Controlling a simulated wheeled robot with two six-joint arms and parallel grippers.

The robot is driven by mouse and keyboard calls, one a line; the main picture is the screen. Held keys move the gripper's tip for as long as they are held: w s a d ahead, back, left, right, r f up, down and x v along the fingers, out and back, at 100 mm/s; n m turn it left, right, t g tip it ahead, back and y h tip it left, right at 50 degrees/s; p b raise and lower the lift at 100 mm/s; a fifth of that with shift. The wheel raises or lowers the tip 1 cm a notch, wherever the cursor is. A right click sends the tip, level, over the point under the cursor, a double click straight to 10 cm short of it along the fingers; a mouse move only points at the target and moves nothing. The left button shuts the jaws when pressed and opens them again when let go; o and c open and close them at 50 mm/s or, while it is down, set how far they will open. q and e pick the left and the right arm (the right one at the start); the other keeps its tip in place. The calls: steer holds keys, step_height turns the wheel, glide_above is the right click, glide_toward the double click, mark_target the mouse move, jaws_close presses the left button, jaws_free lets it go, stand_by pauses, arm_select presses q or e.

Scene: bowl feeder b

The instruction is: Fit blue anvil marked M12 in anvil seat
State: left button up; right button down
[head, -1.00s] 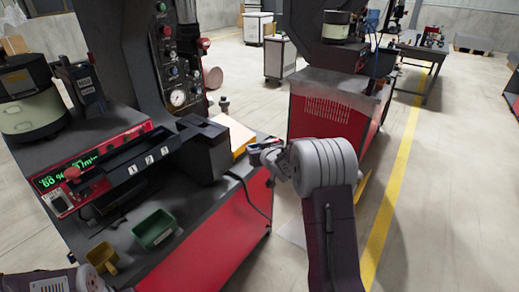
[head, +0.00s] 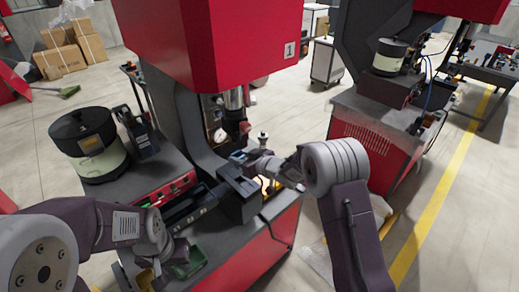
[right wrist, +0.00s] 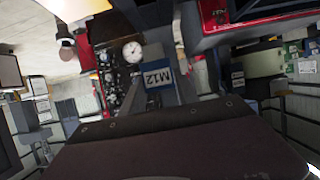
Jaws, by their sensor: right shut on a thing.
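The blue anvil marked M12 (right wrist: 157,75) is in the jaws of my right gripper. Its label shows upside down in the right wrist view, and it shows small and blue in the head view (head: 238,156). My right gripper (head: 246,160) is shut on it, above the dark box at the front of the red press. A small upright metal post (head: 263,138) stands just behind the gripper; I cannot tell whether it is the anvil seat. My left gripper (head: 158,270) hangs low beside the bins, its fingers too small and hidden to read.
The red press head (head: 215,40) and its ram (head: 235,98) overhang the work area. A dark box (head: 237,195), a green bin (head: 188,262) and a bowl feeder (head: 92,145) crowd the bench. A second machine (head: 385,125) stands to the right, with open floor between.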

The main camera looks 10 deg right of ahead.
steer(key=shift+s+a+r, duration=0.1)
steer(key=shift+a+r, duration=0.05)
steer(key=shift+a, duration=0.1)
steer(key=shift+f+b, duration=2.4)
steer(key=shift+f, duration=0.55)
steer(key=shift+f+b, duration=1.2)
steer(key=shift+f, duration=0.45)
steer(key=c, duration=1)
jaws_free()
steer(key=shift+c, duration=0.2)
steer(key=shift+o, duration=1)
steer(key=shift+d, duration=0.1)
steer(key=shift+s, duration=0.1)
